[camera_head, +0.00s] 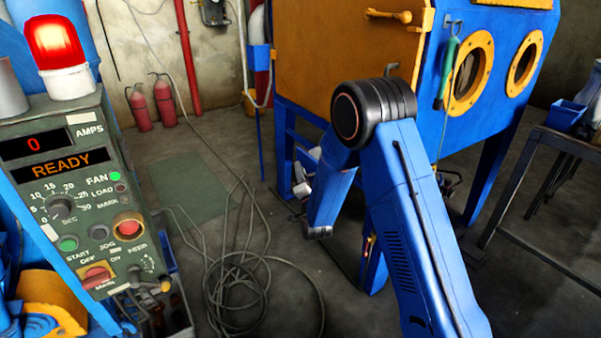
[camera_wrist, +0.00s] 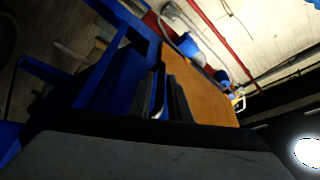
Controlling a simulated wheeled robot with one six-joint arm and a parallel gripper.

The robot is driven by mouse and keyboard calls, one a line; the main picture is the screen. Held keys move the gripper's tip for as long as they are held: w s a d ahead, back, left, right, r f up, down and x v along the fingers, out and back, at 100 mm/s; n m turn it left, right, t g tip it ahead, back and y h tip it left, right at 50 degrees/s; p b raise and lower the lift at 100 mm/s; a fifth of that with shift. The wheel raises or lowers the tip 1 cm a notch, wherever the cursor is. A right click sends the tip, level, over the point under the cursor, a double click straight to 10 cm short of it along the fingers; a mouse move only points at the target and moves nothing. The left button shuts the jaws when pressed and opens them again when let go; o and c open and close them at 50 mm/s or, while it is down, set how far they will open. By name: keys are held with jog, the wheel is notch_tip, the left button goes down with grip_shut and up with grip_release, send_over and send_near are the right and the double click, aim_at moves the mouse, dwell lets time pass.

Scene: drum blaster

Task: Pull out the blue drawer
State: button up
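No part that I can surely name as the blue drawer shows. A blue blasting cabinet (camera_head: 443,95) with an orange door (camera_head: 345,45) stands behind my arm in the head view. My raised arm covers part of its lower front and legs. The wrist view shows a tilted blue frame (camera_wrist: 118,75) and an orange panel (camera_wrist: 205,85). My gripper (camera_wrist: 170,97) seems to show there as narrow dark shapes above a broad dark grey body. Its opening cannot be made out, and I see nothing clearly held. In the head view my arm hides the gripper or leaves it unclear.
A control box (camera_head: 95,190) with a lit red lamp (camera_head: 57,45) stands at left. Loose cables (camera_head: 238,285) lie on the floor. Red fire extinguishers (camera_head: 163,100) stand by the wall. A metal table (camera_head: 540,150) with a small blue bin (camera_head: 565,115) is at right.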

jog(key=v, duration=1.7)
jog(key=shift+s, duration=0.15)
jog(key=w+d+r+n+g+h, duration=0.1)
jog(key=w+d+r+n+g, duration=0.1)
jog(key=d+r+g, duration=0.3)
jog(key=s+d+r+n+g, duration=0.3)
jog(key=s+d+r, duration=0.3)
jog(key=s+r, duration=0.1)
jog(key=s+d+r+n+g+h, duration=0.1)
jog(key=s+d, duration=0.3)
jog(key=s, duration=0.7)
jog(key=s+d+r+n+g, duration=0.2)
jog(key=s+d+g, duration=0.1)
jog(key=s, duration=0.8)
jog(key=s+d+r+n+g+h, duration=0.1)
jog(key=s+d, duration=0.4)
jog(key=s, duration=0.7)
jog(key=shift+r+n+g+h, duration=0.35)
jog(key=shift+r+g, duration=0.25)
jog(key=shift+g, duration=0.5)
